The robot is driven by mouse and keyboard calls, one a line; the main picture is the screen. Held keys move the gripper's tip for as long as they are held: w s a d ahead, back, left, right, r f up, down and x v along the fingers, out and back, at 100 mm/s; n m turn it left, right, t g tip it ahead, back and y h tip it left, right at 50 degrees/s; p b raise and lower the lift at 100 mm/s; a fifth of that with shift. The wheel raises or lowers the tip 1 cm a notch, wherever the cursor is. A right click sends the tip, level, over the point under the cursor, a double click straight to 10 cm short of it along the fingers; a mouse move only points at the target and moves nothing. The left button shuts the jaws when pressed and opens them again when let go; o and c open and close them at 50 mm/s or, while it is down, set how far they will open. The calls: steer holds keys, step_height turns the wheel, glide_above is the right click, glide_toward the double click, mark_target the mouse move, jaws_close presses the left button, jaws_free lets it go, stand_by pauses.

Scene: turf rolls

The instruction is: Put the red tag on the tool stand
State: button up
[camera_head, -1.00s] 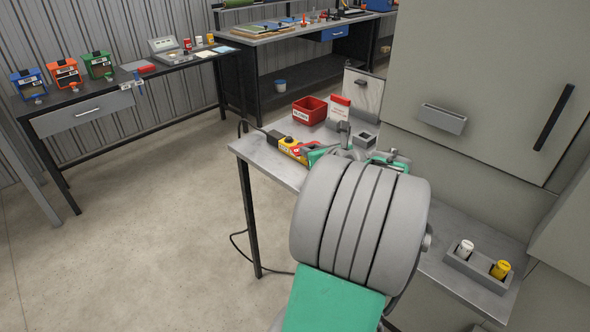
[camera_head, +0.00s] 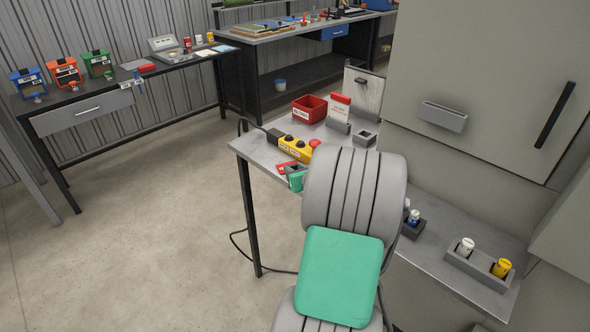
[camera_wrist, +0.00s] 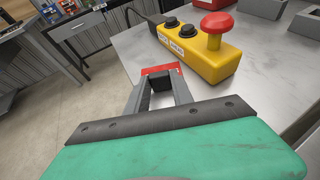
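The red tag (camera_head: 285,168) shows at the tips of my gripper (camera_head: 293,171), near the bench's left edge and below a yellow control box. In the wrist view the red tag (camera_wrist: 161,69) spans the front of my gripper's two grey fingers (camera_wrist: 160,84), which stand apart with dark pads between them. My gripper appears shut on the tag; the exact contact is hard to see. I cannot tell surely which object is the tool stand. A small dark holder (camera_head: 411,231) with a blue-and-white item stands right of my arm on the bench.
The yellow control box (camera_head: 295,148) with a red button stands close beyond my gripper. A red bin (camera_head: 309,110), a card holder (camera_head: 338,126) and a grey block (camera_head: 364,139) stand behind it. A two-slot holder (camera_head: 476,267) is at right. Floor left of the bench is clear.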

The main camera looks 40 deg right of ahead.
steer(key=o, duration=0.5)
steer(key=shift+c, duration=0.2)
